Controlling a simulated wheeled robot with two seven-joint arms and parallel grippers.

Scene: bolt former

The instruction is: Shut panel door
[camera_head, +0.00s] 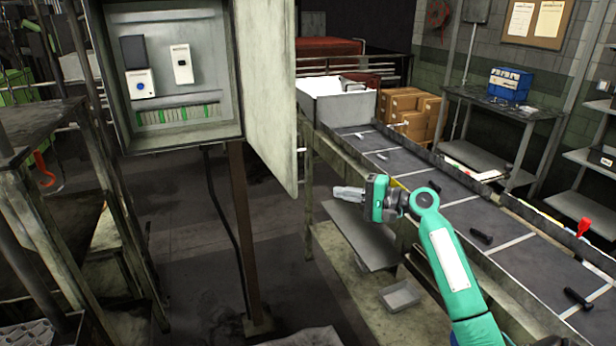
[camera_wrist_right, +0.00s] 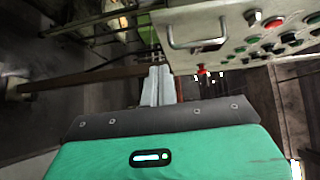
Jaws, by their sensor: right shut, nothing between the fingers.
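The electrical cabinet (camera_head: 222,60) stands at the upper left on a brown post, with its panel door (camera_head: 268,90) swung wide open on the right side. The door's inner face shows toward the head camera. My right gripper (camera_head: 340,193) is to the right of the door's lower edge, apart from it in the picture, with its fingers shut and empty. In the right wrist view, the shut fingers (camera_wrist_right: 158,85) point toward a grey panel with a bar handle and coloured buttons (camera_wrist_right: 235,35). This looks like the door's outer face. My left gripper is not in view.
A conveyor (camera_head: 450,190) with several dark bolts runs along the right, under my right arm. A white bin (camera_head: 336,103) and cardboard boxes (camera_head: 409,112) stand behind. A workbench (camera_head: 50,130) is at the left. Floor is clear below the cabinet.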

